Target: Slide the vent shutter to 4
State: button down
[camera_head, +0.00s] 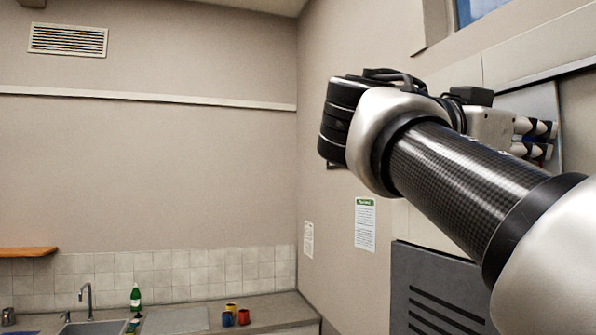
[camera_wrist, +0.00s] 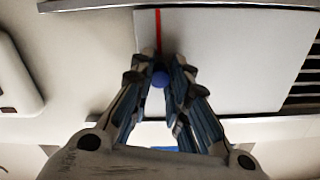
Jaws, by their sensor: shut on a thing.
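A small round blue knob (camera_wrist: 160,79) stands on the plate below the line. My gripper (camera_wrist: 161,75) is shut on the knob, one finger on each side. Dark vent slots (camera_wrist: 304,78) show to the right of the plate. In the head view, my gripper (camera_head: 537,136) is at the right wall, in front of a grey plate (camera_head: 538,102); the knob is hidden there. I see no readable scale numbers.
A pale rail (camera_wrist: 90,4) runs above the plate, and a rounded light box (camera_wrist: 15,82) is on the wall at left. In the head view, a dark grey slotted unit (camera_head: 440,285) is below my arm. A counter (camera_head: 275,308) with several items stands further back.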

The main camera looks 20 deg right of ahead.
jog(key=s+b, duration=0.3)
jog(key=s, duration=0.5)
jog(key=shift+s+d+f+b, duration=0.25)
jog(key=shift+s+d+b, duration=0.05)
jog(key=shift+d+b, duration=0.1)
jog(key=c, duration=1.9)
grip_release()
jog(key=o, duration=0.4)
jog(key=shift+s+r, duration=0.1)
jog(key=shift+s, duration=0.15)
jog(key=shift+w, duration=0.1)
jog(key=shift+a, duration=0.2)
